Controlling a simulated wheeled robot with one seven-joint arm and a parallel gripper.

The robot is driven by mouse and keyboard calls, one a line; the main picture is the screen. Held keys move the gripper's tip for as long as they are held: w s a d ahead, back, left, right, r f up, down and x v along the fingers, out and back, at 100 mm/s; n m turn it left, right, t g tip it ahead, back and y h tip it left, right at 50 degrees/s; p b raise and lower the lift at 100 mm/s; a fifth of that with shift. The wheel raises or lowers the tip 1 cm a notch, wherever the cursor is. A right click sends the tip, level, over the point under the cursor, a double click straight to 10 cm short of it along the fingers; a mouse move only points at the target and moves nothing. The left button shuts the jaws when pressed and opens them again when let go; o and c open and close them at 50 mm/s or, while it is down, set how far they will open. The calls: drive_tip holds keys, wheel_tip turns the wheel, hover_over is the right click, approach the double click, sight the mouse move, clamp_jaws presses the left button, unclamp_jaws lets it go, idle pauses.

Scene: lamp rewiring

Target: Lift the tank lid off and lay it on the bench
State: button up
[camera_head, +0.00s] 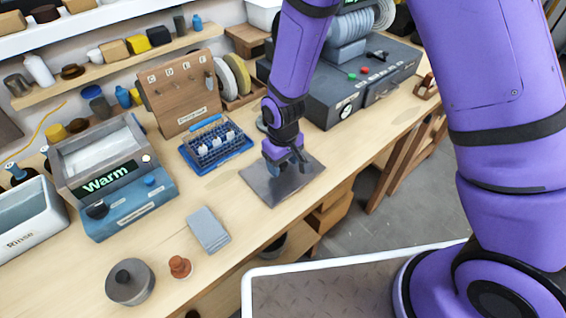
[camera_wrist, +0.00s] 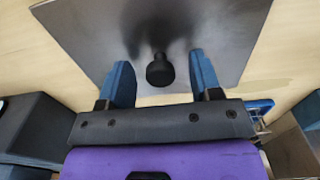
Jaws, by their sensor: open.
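The tank lid, a flat dark grey square plate (camera_head: 258,188), lies on the bench (camera_head: 215,275) right of the blue rack. In the wrist view the lid (camera_wrist: 95,30) fills the upper middle, with a round black knob (camera_wrist: 160,72) on it. My gripper (camera_head: 287,164) is over the lid. Its two blue fingers are spread on either side of the knob, with visible gaps, and hold nothing. The tank marked "Warm" (camera_head: 76,176) stands on the left of the bench with its top open. The knob is hidden by my gripper in the head view.
A blue rack (camera_head: 219,153) with white pieces and a wooden board (camera_head: 178,95) stand left of the lid. A dark grey machine (camera_head: 336,85) is behind it. A grey slab (camera_head: 208,229), a round grey pot (camera_head: 130,283) and a brown knobbed piece (camera_head: 180,267) lie nearer the front.

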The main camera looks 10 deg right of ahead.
wheel_tip(320, 180, up, 10)
drive_tip(key=s+d+r+m+t, duration=0.1)
drive_tip(key=s+d+r+m, duration=0.1)
drive_tip(key=d+r, duration=0.6)
drive_tip(key=s+d+r+m+t, duration=0.1)
drive_tip(key=d+r, duration=0.4)
drive_tip(key=r, duration=0.5)
drive_tip(key=s+d+r+m+t, duration=0.1)
drive_tip(key=s+d+r+m, duration=0.1)
drive_tip(key=s+d+r, duration=0.3)
drive_tip(key=s+d+r+m+t, duration=0.1)
drive_tip(key=s+d+r, duration=0.4)
drive_tip(key=s, duration=0.5)
drive_tip(key=shift+s+d+m+t, duration=0.25)
drive_tip(key=shift+d+m+t, duration=0.15)
drive_tip(key=shift+d+t, duration=0.3)
